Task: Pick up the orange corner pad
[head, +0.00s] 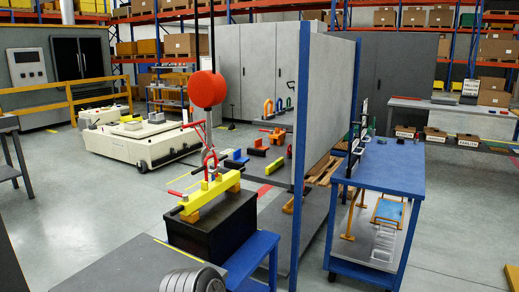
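A small orange piece (272,131), which looks like the orange corner pad, lies with other coloured pieces on the rack behind the crane hook. It is small in the head view, and its exact shape is hard to tell. A blue piece (236,163) and a yellow piece (274,166), each beside dark parts, lie lower and nearer. Neither of my grippers is in view, so I see nothing held.
A red ball-shaped hook block (207,89) hangs above a yellow beam (208,193) on a black block (212,228). A grey panel (325,110) with blue posts stands right of the rack. A blue cart (390,165) is at right. Open floor (455,220) lies beyond the cart.

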